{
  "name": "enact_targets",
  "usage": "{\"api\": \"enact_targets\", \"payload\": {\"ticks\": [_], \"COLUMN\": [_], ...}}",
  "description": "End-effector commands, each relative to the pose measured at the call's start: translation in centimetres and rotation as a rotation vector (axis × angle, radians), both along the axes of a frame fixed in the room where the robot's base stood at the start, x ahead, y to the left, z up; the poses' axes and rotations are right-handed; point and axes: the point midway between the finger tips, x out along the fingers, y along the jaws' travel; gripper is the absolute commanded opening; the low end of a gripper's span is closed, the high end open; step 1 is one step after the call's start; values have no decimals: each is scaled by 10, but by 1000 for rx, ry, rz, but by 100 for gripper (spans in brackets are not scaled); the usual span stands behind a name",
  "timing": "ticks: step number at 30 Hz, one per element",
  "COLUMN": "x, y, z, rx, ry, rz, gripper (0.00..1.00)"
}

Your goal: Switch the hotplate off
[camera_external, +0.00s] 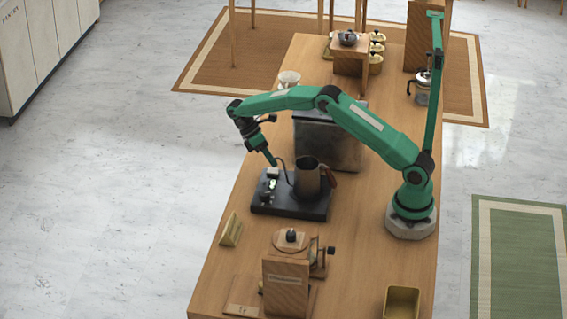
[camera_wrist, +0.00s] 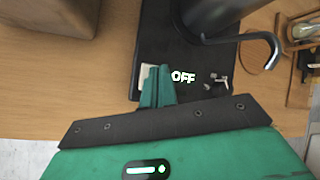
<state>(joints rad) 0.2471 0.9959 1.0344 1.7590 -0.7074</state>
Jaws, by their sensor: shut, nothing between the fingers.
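The black hotplate (camera_external: 308,212) lies on the wooden cart top, with a dark gooseneck kettle (camera_external: 308,180) standing on it. The hotplate also shows in the wrist view (camera_wrist: 150,35), with a bright "OFF" readout (camera_wrist: 183,77) on it. A pale switch (camera_external: 272,173) sits at the hotplate's back left corner. My gripper (camera_external: 274,163) is shut and empty, pointing down just above that switch. In the wrist view my fingertips (camera_wrist: 160,72) are beside the pale switch (camera_wrist: 146,77) and partly hide it; I cannot tell whether they touch.
A grey box (camera_external: 330,142) stands behind the hotplate. The kettle's spout (camera_wrist: 262,48) is close to the right of my fingers. The cart top (camera_external: 365,245) is clear right of the hotplate.

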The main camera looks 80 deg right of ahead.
Motion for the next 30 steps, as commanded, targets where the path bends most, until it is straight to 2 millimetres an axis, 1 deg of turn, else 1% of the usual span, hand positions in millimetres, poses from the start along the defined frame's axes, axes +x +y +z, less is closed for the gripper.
{"api": "enact_targets", "payload": {"ticks": [4, 8, 30], "x": [0, 0, 0], "y": [0, 0, 0], "z": [2, 8, 57], "rx": [0, 0, 0], "ry": [0, -1, -1], "rz": [0, 0, 0], "gripper": [0, 0, 0]}}
